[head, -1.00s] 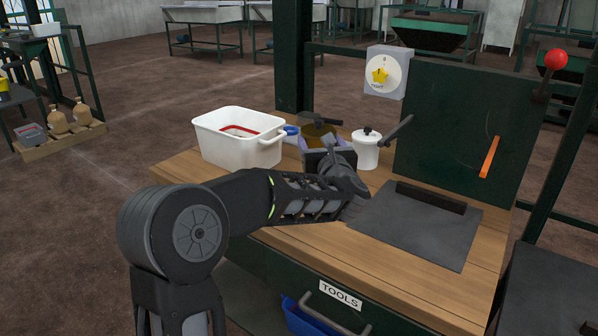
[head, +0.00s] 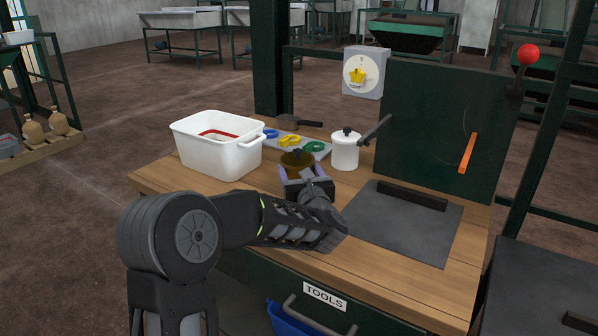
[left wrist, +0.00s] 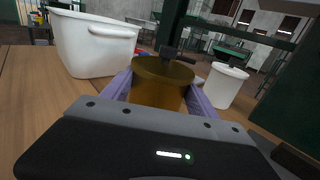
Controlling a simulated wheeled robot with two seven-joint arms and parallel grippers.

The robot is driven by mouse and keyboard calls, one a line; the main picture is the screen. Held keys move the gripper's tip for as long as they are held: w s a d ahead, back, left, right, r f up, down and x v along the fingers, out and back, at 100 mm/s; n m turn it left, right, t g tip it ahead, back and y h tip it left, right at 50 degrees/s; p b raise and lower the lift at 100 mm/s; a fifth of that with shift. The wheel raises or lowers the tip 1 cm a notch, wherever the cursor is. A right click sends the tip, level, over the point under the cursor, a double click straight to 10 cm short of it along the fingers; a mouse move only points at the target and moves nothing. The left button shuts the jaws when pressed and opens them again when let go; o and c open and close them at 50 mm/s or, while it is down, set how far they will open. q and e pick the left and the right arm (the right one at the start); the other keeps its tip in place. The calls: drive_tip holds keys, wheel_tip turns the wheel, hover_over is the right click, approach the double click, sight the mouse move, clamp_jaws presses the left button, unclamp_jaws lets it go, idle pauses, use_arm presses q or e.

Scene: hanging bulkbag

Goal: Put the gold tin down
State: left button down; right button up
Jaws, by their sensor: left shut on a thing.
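The gold tin (head: 297,162) has a dark knob on its lid and stands upright between the fingers of my left gripper (head: 306,176). In the left wrist view the tin (left wrist: 160,85) sits between the two purple fingers (left wrist: 160,98), which are shut on its sides. In the head view the tin is over the wooden bench, right of the white tub; my gripper hides its lower part, so I cannot tell whether it touches the bench top. My right gripper is not in view.
A white tub (head: 228,158) stands left on the wooden bench (head: 165,182). Behind the tin are a grey tray with coloured rings (head: 290,141) and a hammer-like tool (head: 298,122). A white lidded canister (head: 345,153) stands right of it. A dark mat (head: 405,228) lies at right.

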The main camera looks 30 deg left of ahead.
use_arm(q)
drive_tip(key=shift+r, duration=0.1)
drive_tip(key=shift+b, duration=0.3)
drive_tip(key=shift+c, duration=1.1)
unclamp_jaws()
drive_tip(key=shift+s+d+p, duration=0.1)
drive_tip(key=shift+p, duration=0.25)
drive_tip(key=v, duration=1.1)
drive_tip(key=shift+s+d+b, duration=0.25)
drive_tip(key=shift+d+b, duration=0.05)
drive_tip(key=shift+b, duration=0.1)
